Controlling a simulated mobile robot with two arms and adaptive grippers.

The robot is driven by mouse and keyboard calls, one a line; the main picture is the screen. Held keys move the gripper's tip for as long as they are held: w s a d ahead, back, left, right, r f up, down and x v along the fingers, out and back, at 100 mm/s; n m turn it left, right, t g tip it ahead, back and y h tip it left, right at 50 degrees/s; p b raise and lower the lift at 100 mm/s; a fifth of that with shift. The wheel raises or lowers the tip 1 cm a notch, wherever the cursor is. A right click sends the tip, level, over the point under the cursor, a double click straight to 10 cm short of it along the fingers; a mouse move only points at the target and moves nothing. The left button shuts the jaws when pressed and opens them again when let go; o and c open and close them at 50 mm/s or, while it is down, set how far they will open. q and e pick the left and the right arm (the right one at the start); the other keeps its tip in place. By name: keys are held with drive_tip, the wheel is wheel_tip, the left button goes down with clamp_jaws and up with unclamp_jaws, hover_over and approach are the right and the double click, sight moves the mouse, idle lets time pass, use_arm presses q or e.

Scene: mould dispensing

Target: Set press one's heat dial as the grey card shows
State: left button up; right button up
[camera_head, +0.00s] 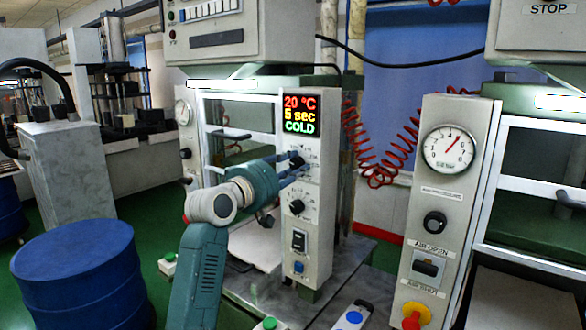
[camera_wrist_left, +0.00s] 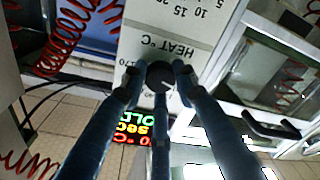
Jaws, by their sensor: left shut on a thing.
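My left gripper (camera_head: 292,165) reaches the upper black dial (camera_head: 297,158) on the white control column (camera_head: 312,225) of the middle press. In the left wrist view its fingers (camera_wrist_left: 158,80) are shut around the black heat dial (camera_wrist_left: 160,74), beside the lettering "HEAT °C". That view is upside down, and the dial's pointer cannot be made out. The display (camera_head: 300,114) above the dial reads 20 °C, 5 sec, COLD. A second dial (camera_head: 296,207) is lower on the column. I cannot make out a grey card. My right gripper is not in view.
A switch (camera_head: 299,240) and a blue button (camera_head: 299,267) sit below the dials. Another column (camera_head: 450,190) with a gauge (camera_head: 449,148) stands at right. Red coiled hoses (camera_head: 378,160) hang between them. A blue drum (camera_head: 80,275) stands at front left.

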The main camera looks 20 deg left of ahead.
use_arm(q)
drive_tip(key=m, duration=0.4)
drive_tip(key=shift+a+m+b, duration=0.1)
drive_tip(key=shift+m+b, duration=0.2)
drive_tip(key=shift+b, duration=0.1)
drive_tip(key=m, duration=0.4)
drive_tip(key=shift+h, duration=0.4)
drive_tip(key=m, duration=0.3)
drive_tip(key=shift+r+m, duration=0.1)
drive_tip(key=shift+m, duration=0.3)
drive_tip(key=m+p, duration=0.1)
drive_tip(key=m, duration=0.2)
drive_tip(key=shift+r+m+h+p, duration=0.1)
drive_tip(key=shift+m+h+p, duration=0.2)
drive_tip(key=shift+m+p, duration=0.1)
drive_tip(key=m+p, duration=0.2)
drive_tip(key=m, duration=0.2)
drive_tip(key=m+p, duration=0.6)
drive_tip(key=shift+m+h+p, duration=0.3)
drive_tip(key=shift+h+p, duration=0.05)
drive_tip(key=shift+h, duration=0.05)
drive_tip(key=m+p, duration=0.3)
drive_tip(key=m, duration=0.1)
drive_tip(key=shift+m+g, duration=0.3)
drive_tip(key=shift+g, duration=0.1)
drive_tip(key=shift+f+m+p, duration=0.25)
drive_tip(key=shift+m+p, duration=0.8)
drive_tip(key=shift+m, duration=0.45)
drive_tip(key=shift+f, duration=0.1)
